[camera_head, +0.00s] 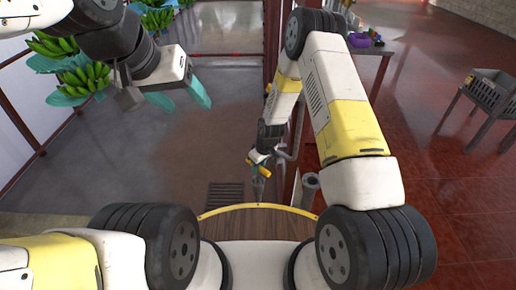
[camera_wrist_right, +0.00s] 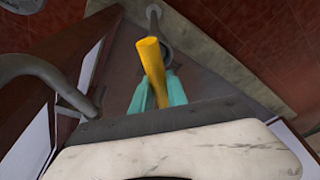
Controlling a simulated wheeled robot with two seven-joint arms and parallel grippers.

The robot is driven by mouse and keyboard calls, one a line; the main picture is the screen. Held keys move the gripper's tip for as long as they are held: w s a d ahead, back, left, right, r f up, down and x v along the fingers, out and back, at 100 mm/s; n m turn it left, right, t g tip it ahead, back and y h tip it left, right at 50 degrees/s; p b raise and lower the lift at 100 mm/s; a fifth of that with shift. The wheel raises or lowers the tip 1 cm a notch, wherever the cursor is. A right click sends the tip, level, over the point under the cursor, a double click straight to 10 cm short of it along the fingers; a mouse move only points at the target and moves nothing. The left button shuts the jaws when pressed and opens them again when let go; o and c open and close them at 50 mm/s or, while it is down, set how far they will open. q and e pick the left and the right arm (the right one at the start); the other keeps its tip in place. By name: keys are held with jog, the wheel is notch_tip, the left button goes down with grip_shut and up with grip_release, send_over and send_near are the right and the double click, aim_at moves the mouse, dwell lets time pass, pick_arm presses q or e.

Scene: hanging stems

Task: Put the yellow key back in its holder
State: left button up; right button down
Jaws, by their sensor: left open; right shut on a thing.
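The yellow key (camera_wrist_right: 152,62) is held between the teal fingers of my right gripper (camera_wrist_right: 157,93) in the right wrist view, its yellow shaft pointing away from the wrist. In the head view a small yellow part of the key (camera_head: 265,172) shows at my right gripper (camera_head: 259,160), low beside a dark red frame. My left gripper (camera_head: 181,94) is open and empty at the upper left of the head view, its two teal fingers apart. I cannot tell for sure which part is the holder; a grey ringed fitting (camera_wrist_right: 154,14) lies beyond the key.
A curved grey bar (camera_wrist_right: 45,72) stands left of my right gripper, near the dark red frame. Green banana bunches (camera_head: 85,78) hang at the left. A table (camera_head: 378,50) and grey crate stand (camera_head: 490,95) are at the right. Grey floor is open at centre left.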

jog(key=shift+f, duration=0.7)
dwell(0.8)
jog(key=c, duration=0.8)
grip_release()
jog(key=shift+c, duration=0.2)
jog(key=shift+r, duration=4.3)
